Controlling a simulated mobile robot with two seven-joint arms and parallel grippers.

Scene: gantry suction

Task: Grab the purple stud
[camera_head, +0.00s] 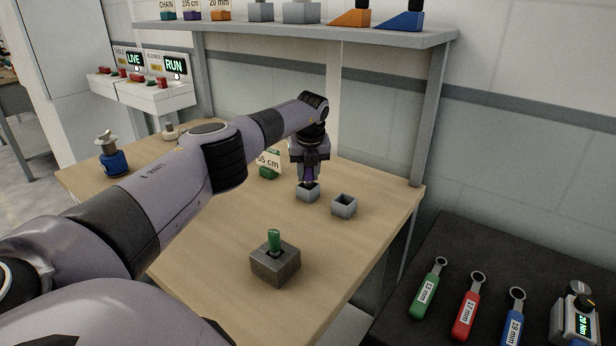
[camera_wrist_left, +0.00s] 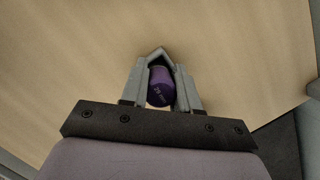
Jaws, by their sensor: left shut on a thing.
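The purple stud (camera_wrist_left: 161,87) is between the two fingers of my left gripper (camera_wrist_left: 161,92) in the left wrist view, and the fingers are shut on it. In the head view my left gripper (camera_head: 308,178) points down at a small grey square holder (camera_head: 307,193) on the wooden table. Only a little purple shows between the fingers there. I cannot tell whether the stud's lower end is still inside the holder. My right gripper is not in view.
An empty-looking grey holder (camera_head: 344,206) stands just right. A green stud (camera_head: 274,241) stands in a dark metal block (camera_head: 275,264) nearer me. A green-based "55 cm" sign (camera_head: 268,164) is behind the gripper. A shelf (camera_head: 300,32) runs above the table's back. Wrenches lie on a dark bench (camera_head: 480,262).

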